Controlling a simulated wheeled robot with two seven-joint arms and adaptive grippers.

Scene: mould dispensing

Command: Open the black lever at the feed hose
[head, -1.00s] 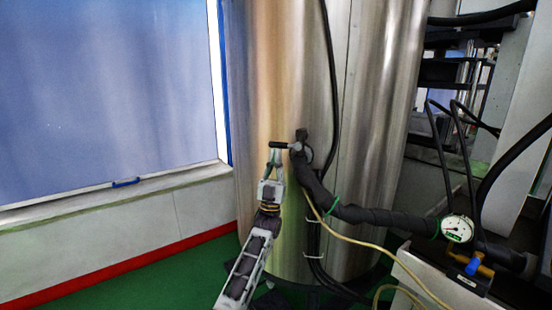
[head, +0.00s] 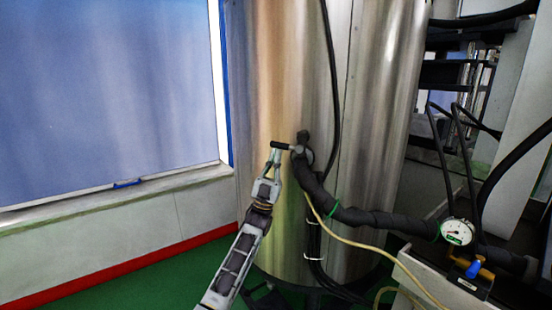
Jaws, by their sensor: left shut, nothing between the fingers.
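The black lever (head: 281,145) sticks out to the left from the valve at the upper end of the feed hose, lying about level in front of the steel tank. The black feed hose (head: 352,215) runs from there down and to the right. My left gripper (head: 273,158) is just below the lever, pointing up, with its fingertips close to the lever's underside. I cannot tell whether they touch it. The gripper is shut with nothing between its fingers. My right gripper is not in view.
The large steel tank (head: 375,110) fills the middle. A pressure gauge (head: 457,232) and a blue-handled brass valve (head: 474,268) sit at the lower right. A yellow hose (head: 365,246) hangs below the feed hose. A windowed wall (head: 110,100) stands at the left.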

